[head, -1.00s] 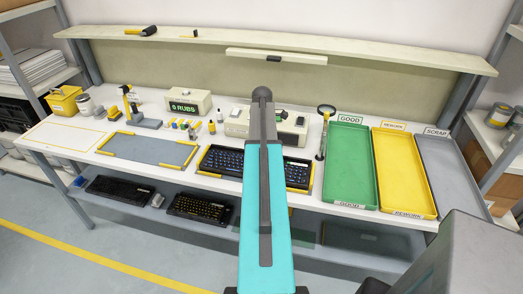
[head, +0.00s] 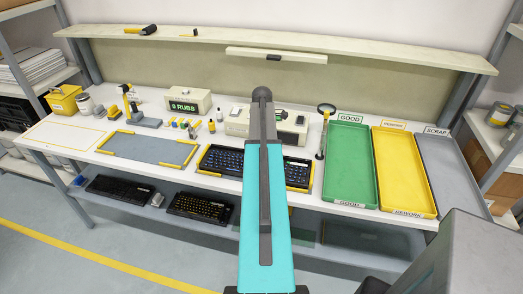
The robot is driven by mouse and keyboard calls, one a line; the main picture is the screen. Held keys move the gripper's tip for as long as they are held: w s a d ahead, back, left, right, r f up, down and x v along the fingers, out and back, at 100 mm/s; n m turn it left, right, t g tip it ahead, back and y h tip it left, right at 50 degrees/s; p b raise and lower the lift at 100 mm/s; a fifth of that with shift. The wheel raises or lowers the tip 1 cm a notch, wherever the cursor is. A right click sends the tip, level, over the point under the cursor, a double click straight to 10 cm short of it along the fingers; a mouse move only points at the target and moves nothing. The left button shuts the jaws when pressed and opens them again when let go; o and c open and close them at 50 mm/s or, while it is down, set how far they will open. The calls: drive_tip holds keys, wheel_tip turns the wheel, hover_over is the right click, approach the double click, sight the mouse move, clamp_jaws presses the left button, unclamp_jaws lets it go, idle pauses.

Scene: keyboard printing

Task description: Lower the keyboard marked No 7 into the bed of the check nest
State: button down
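A black keyboard (head: 226,161) lies at the centre of the bench, within a frame with yellow edges (head: 204,157). My arm crosses in front of its middle, and I cannot read any number on it. I cannot tell whether it rests fully down in that frame. A beige machine (head: 238,124) stands right behind it. To the left, a grey bed with yellow corner rails (head: 150,149) is empty. No label tells me which of the two is the check nest. My gripper's fingers do not show; my own arm hides that area.
Two dark keyboards lie on the lower shelf, one at left (head: 118,190) and one nearer the middle (head: 199,207). Green (head: 350,165), yellow (head: 404,175) and grey (head: 455,175) trays fill the right side, empty. A magnifier (head: 324,130) stands beside the green tray. A counter box (head: 188,103) and small bottles stand behind.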

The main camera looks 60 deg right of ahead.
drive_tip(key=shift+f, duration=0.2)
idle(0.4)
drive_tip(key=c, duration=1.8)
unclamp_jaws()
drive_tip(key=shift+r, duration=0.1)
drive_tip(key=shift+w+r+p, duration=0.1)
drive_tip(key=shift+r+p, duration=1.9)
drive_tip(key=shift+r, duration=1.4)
